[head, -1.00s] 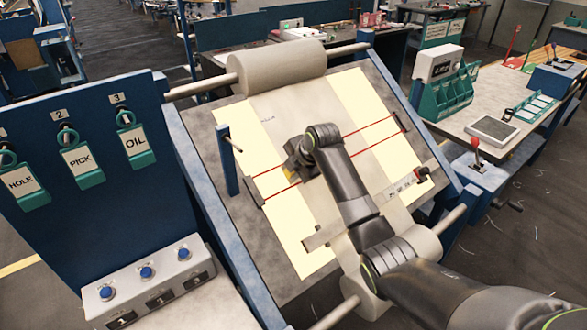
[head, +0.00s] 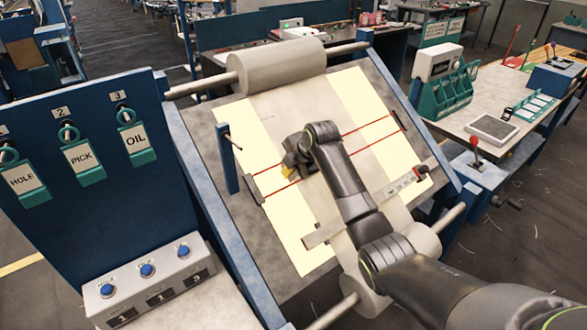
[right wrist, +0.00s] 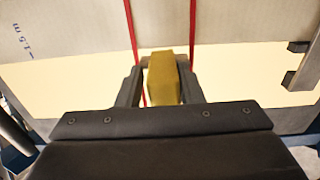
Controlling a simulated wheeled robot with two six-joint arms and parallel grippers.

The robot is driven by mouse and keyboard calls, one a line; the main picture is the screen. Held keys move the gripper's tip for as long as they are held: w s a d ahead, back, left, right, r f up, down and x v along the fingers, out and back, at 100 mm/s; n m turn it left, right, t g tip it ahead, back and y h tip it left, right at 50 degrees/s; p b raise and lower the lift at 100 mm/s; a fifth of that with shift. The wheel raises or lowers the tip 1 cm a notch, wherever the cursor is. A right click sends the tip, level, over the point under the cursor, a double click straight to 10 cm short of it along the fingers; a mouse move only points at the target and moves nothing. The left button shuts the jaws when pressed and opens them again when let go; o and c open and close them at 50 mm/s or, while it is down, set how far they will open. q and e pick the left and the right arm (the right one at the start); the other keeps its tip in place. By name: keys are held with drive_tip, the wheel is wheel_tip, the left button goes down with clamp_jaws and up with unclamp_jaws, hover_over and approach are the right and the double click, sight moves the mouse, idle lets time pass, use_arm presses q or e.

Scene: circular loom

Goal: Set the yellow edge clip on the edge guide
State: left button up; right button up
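The yellow edge clip (right wrist: 164,80) is between the fingers of my right gripper (right wrist: 160,78), which look shut on it. In the head view the clip (head: 288,172) shows as a small yellow patch at the tip of my right gripper (head: 290,166), over the left edge of the pale web. The clip appears to be near the two red lines crossing the board. A dark bracket (head: 253,190) sits at their left end. I cannot tell for sure which part is the edge guide. My left gripper is not in view.
A blue post with a peg (head: 228,160) stands left of the web. Rollers (head: 276,65) lie at the top and bottom. A button box (head: 150,282) and tag panel (head: 80,160) are at the left.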

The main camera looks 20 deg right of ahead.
drive_tip(key=shift+o, duration=1.2)
drive_tip(key=shift+a+f, duration=0.1)
drive_tip(key=shift+f, duration=0.3)
drive_tip(key=shift+s+f, duration=0.15)
drive_tip(key=shift+f, duration=0.05)
drive_tip(key=shift+s+r+b, duration=0.2)
drive_tip(key=shift+r+b, duration=0.2)
drive_tip(key=shift+r, duration=0.05)
drive_tip(key=b+v, duration=0.1)
drive_tip(key=v, duration=0.4)
drive_tip(key=b+v, duration=0.2)
drive_tip(key=v, duration=0.4)
drive_tip(key=b+v, duration=0.2)
drive_tip(key=v, duration=0.4)
drive_tip(key=shift+w+r, duration=0.3)
drive_tip(key=shift+r, duration=0.15)
